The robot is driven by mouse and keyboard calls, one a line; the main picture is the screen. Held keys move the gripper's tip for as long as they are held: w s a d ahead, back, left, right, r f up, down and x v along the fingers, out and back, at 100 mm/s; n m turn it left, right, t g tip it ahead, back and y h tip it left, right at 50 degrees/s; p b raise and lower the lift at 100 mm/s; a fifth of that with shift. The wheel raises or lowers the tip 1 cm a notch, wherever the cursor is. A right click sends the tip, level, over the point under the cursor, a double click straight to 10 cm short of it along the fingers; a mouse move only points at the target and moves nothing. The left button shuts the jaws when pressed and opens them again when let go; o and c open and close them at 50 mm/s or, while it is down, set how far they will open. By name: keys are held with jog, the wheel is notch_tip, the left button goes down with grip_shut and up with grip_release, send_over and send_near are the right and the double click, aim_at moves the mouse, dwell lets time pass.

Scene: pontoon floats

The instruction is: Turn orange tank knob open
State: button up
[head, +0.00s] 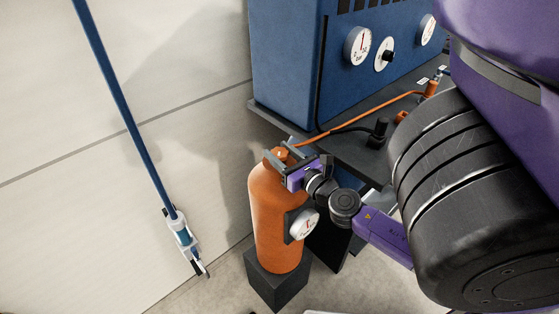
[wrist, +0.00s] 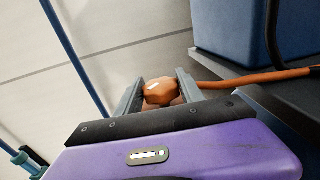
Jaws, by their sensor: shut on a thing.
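The orange tank (head: 273,215) stands upright on a dark block in the head view, with a round white gauge (head: 304,224) on its side. Its orange knob (wrist: 161,92) shows in the wrist view, with a small white mark on top. My gripper (head: 279,157) is at the top of the tank, coming in from the right. In the wrist view my gripper (wrist: 160,88) has one finger on each side of the knob, shut on it. In the head view the fingers hide most of the knob.
A blue cabinet (head: 285,60) with several dials stands on a dark bench (head: 350,150) behind the tank. An orange hose (head: 360,116) runs from the tank top across the bench. A blue pole (head: 125,110) leans at left.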

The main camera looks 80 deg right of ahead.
aim_at(286, 158)
jog(key=shift+n+t+y+b, duration=0.6)
jog(key=shift+y+b, duration=0.1)
jog(key=o, duration=1.4)
jog(key=shift+s, duration=0.1)
jog(key=b+v, duration=0.2)
jog(key=v, duration=0.1)
jog(key=b+v, duration=0.2)
jog(key=v, duration=0.1)
jog(key=shift+s+a+f, duration=0.1)
jog(key=shift+a+f, duration=0.05)
jog(key=shift+f, duration=0.1)
jog(key=shift+s+a+r+b, duration=0.15)
jog(key=shift+s+a+b, duration=0.3)
jog(key=shift+s, duration=0.05)
